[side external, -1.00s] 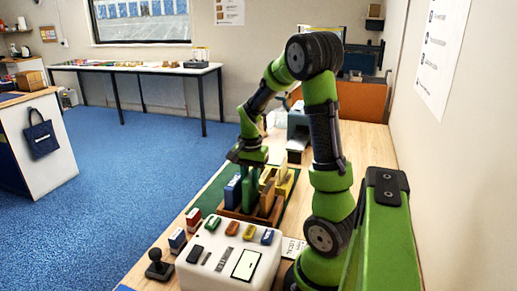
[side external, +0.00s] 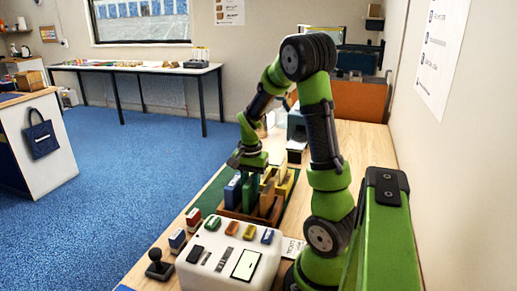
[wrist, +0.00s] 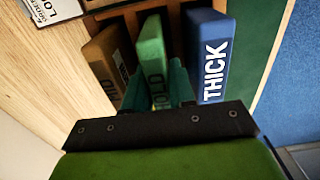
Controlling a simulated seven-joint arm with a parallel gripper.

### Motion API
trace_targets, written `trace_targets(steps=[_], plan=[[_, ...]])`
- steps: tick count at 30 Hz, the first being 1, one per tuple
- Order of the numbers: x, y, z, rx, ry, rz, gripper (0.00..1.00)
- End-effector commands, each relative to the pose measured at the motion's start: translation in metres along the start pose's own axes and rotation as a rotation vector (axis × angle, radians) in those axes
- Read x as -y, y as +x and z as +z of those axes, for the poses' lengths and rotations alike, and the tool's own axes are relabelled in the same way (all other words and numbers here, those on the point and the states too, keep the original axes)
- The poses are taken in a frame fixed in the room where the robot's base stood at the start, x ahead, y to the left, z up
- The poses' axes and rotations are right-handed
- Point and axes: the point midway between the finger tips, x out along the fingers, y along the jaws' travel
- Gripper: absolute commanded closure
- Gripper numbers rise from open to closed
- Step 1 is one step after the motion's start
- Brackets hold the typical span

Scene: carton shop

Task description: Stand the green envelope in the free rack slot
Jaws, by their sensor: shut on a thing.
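The green envelope (side external: 250,193) is upright between a blue envelope (side external: 232,193) and a brown one (side external: 267,198) in the wooden rack (side external: 238,216). Its lower end is hidden in the side view, so I cannot tell whether it touches the slot's bottom. My gripper (side external: 249,170) is shut on its top, pointing down. In the wrist view the green envelope (wrist: 151,52) sits between my fingers (wrist: 155,88). There the blue envelope (wrist: 209,55), marked THICK, is close on the right and the brown one (wrist: 105,62) on the left.
Yellow envelopes (side external: 286,183) stand at the rack's right side. A green mat (side external: 212,192) lies under the rack. In front are a white box with coloured buttons (side external: 228,258), small stamps (side external: 178,239) and a black knob (side external: 158,262).

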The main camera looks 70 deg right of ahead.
Motion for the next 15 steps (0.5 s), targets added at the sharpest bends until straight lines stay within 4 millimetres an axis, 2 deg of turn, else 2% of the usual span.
trace_targets(steps=[13,14,15], plan=[[0.0,0.0066,-0.0001,0.0,0.001,-0.001,1.0],[0.0,0.0066,-0.0001,0.0,0.001,-0.001,0.74],[0.0,0.0065,-0.0001,0.0,0.001,-0.001,0.68]])
